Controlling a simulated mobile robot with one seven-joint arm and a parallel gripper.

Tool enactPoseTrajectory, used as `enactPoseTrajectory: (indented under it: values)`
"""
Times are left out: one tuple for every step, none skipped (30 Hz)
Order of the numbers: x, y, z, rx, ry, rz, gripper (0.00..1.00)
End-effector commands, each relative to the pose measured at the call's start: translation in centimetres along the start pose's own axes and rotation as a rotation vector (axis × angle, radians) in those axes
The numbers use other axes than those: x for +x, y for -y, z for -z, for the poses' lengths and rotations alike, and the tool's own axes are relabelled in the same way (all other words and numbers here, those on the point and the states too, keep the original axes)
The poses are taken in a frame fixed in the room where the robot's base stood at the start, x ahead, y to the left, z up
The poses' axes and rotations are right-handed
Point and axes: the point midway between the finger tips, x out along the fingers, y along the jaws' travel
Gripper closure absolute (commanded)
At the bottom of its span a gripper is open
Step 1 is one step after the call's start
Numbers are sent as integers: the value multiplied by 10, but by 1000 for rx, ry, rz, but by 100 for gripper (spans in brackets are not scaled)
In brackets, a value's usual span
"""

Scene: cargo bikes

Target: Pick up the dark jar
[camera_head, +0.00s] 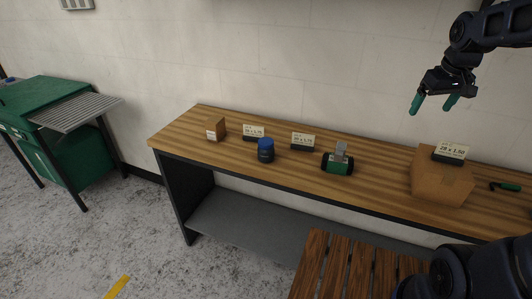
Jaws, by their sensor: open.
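The dark jar (265,150) stands upright on the wooden bench top, left of the bench's middle. It has a dark body and a blue upper part. My gripper (434,104) is at the upper right, in the air above the bench and well to the right of the jar. Its two green-tipped fingers are apart, with nothing between them.
The bench (185,136) also bears a small box (216,129), label cards (303,141), a green and black device (338,161), a cardboard box (440,183) and a green-handled tool (506,187). A slatted wooden surface (338,268) stands in front. A green cabinet (50,110) stands left.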

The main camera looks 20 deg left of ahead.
Motion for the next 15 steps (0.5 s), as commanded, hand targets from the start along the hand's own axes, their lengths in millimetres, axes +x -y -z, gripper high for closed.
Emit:
enactPoseTrajectory:
  values:
    - [6, 9, 16, -46, 12, 10, 13]
    - [8, 14, 25, -75, 16, 15, 13]
    - [12, 21, 36, -111, 23, 22, 13]
    - [14, 27, 45, -138, 28, 27, 13]
    - [18, 33, 53, -167, 33, 32, 13]
    - [21, 41, 64, -203, 38, 38, 13]
    - [25, 48, 72, -231, 44, 43, 13]
    - [28, 55, 80, -259, 48, 48, 13]
    - [33, 65, 90, -296, 54, 55, 13]
    - [37, 73, 98, -324, 59, 60, 13]
    - [41, 81, 106, -352, 63, 66, 13]
    - [46, 91, 115, -387, 69, 72, 13]
    - [51, 100, 122, -416, 73, 78, 13]
    - [55, 109, 129, -443, 78, 83, 13]
    - [61, 121, 138, -480, 83, 90, 13]
